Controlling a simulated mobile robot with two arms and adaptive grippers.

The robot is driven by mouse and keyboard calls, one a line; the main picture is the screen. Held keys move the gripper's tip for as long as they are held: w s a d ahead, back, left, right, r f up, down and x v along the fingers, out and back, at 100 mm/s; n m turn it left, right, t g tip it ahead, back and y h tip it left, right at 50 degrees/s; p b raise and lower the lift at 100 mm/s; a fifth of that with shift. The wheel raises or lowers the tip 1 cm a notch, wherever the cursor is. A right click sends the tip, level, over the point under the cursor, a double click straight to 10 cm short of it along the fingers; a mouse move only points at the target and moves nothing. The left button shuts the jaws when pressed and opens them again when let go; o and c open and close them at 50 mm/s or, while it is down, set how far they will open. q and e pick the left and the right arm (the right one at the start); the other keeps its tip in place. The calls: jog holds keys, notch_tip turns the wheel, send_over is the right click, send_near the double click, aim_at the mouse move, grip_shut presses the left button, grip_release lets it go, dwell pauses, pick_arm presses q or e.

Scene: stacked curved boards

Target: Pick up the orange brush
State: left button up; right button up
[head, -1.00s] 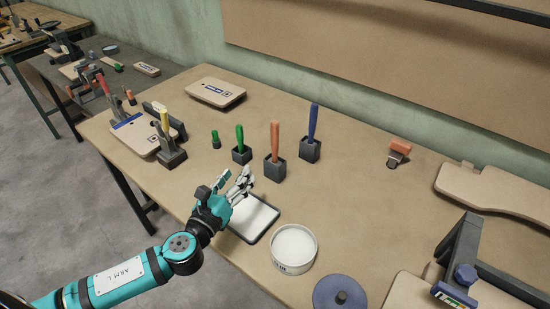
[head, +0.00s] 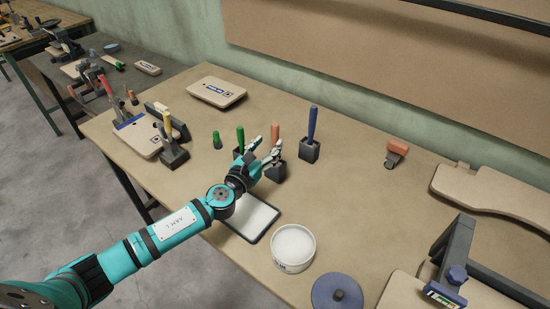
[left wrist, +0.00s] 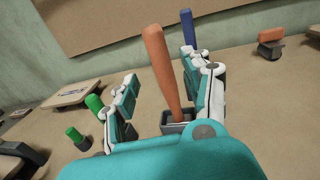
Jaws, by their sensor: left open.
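The orange brush (head: 275,131) stands handle up in a dark square holder (head: 279,174), partly hidden behind my gripper in the head view. In the left wrist view the orange handle (left wrist: 161,68) rises, slightly tilted, between my two fingers, with its holder (left wrist: 176,125) just beyond them. My left gripper (head: 267,148) is open, its fingers on either side of the handle with gaps showing. It also shows in the left wrist view (left wrist: 165,95). My right gripper is not in view.
A green-handled tool (head: 240,139) stands close on the left and a blue-handled one (head: 312,124) in its holder on the right. A black-rimmed tray (head: 262,232) and a white tub (head: 293,247) lie nearer. Another orange-topped item (head: 398,147) sits at right, with clear table between.

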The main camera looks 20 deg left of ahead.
aim_at(273, 141)
pick_arm(q)
jog(key=w, duration=0.2)
jog(key=w+d, duration=0.1)
jog(key=w, duration=0.1)
jog(key=shift+w+d, duration=0.15)
jog(key=shift+w, duration=0.1)
jog(key=shift+s, duration=0.1)
jog(key=shift+c, duration=0.2)
jog(key=shift+c, duration=1)
grip_shut()
